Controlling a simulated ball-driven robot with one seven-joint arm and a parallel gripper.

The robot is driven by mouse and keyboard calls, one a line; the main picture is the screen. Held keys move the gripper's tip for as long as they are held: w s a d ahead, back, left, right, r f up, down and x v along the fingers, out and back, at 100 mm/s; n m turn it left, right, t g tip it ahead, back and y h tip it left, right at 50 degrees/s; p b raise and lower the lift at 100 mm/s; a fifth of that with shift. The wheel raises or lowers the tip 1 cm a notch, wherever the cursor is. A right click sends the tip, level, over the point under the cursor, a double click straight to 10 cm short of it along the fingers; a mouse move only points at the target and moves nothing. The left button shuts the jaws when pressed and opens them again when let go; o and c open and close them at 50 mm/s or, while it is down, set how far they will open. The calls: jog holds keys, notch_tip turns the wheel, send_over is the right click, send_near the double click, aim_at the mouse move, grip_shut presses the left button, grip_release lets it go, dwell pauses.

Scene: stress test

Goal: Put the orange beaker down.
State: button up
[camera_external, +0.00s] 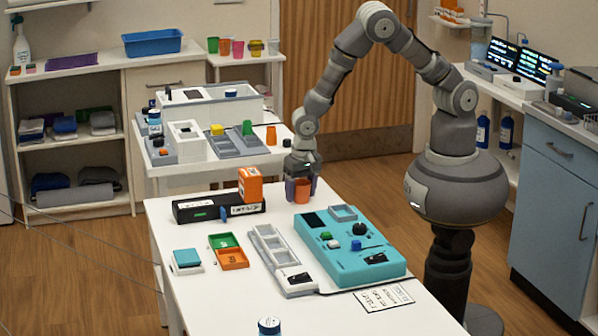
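The orange beaker (302,191) is upright between the fingers of my gripper (301,187), near the far edge of the white front table (208,293). The dark fingers are at its left and right sides and look shut on it. The palm hides its top from above. I cannot tell whether its base touches the table top or is slightly above it.
A teal panel (345,262) and a grey tray (270,243) are in front. Another orange cup (271,135) stands on the back table. Bare table shows around the tray.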

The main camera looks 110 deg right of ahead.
aim_at(303, 202)
jog(key=shift+o, duration=1.3)
notch_tip(303, 202, up, 12)
jog(key=a+p, duration=0.1)
jog(key=p, duration=0.3)
jog(key=shift+s+a, duration=0.2)
jog(key=shift+a, duration=0.05)
jog(key=shift+r, duration=0.2)
